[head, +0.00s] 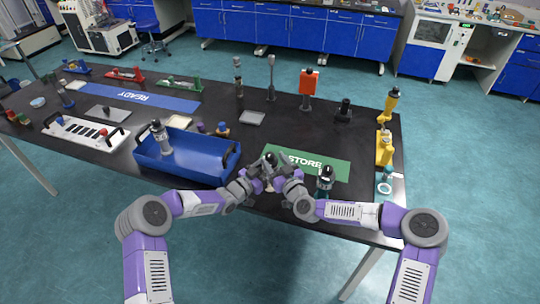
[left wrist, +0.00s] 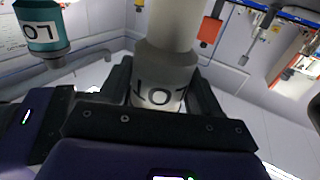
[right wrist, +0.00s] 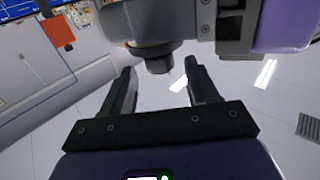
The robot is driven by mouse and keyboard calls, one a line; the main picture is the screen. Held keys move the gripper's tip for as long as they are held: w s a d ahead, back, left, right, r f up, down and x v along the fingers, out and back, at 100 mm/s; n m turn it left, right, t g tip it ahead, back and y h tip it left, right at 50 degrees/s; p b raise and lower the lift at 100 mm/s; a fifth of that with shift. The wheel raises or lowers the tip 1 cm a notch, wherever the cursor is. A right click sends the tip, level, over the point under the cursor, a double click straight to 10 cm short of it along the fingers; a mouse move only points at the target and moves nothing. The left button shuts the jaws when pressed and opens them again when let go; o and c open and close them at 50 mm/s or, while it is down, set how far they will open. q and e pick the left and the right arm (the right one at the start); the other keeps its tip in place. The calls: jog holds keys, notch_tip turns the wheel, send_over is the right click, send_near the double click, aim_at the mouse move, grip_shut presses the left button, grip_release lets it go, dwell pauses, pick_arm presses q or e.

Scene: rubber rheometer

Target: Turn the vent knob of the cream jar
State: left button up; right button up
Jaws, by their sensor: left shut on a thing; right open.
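The cream jar (head: 268,188) is mostly hidden between my two grippers at the table's front edge, with a dark top showing above them. In the left wrist view the pale, lettered jar (left wrist: 164,82) stands between the fingers of my left gripper (left wrist: 163,92), which is shut on it. It also shows in the head view (head: 256,184). My right gripper (right wrist: 162,88) is open, with nothing between its fingers. It is close to the jar's right side in the head view (head: 283,184). A dark round part (right wrist: 158,62) shows beyond its fingertips; I cannot tell if this is the vent knob.
A teal jar (head: 325,183) stands just right of my right gripper, by the green STORE mat (head: 325,165). A blue tray (head: 205,173) holding a grey jar (head: 159,138) is at the left. Yellow equipment (head: 385,150) stands at the right edge.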

aim_at(271, 158)
jog(key=shift+x, duration=1.85)
jog(key=c, duration=0.9)
jog(key=shift+a+m+t+h, duration=0.2)
jog(key=shift+m+t+h, duration=0.4)
jog(key=shift+m+h, duration=0.65)
jog(key=shift+c, duration=0.2)
jog(key=shift+d+m+h, duration=0.2)
jog(key=shift+m+h, duration=0.05)
jog(key=shift+h, duration=0.7)
jog(key=o, duration=0.9)
jog(key=shift+o, duration=0.2)
jog(key=shift+s, duration=0.15)
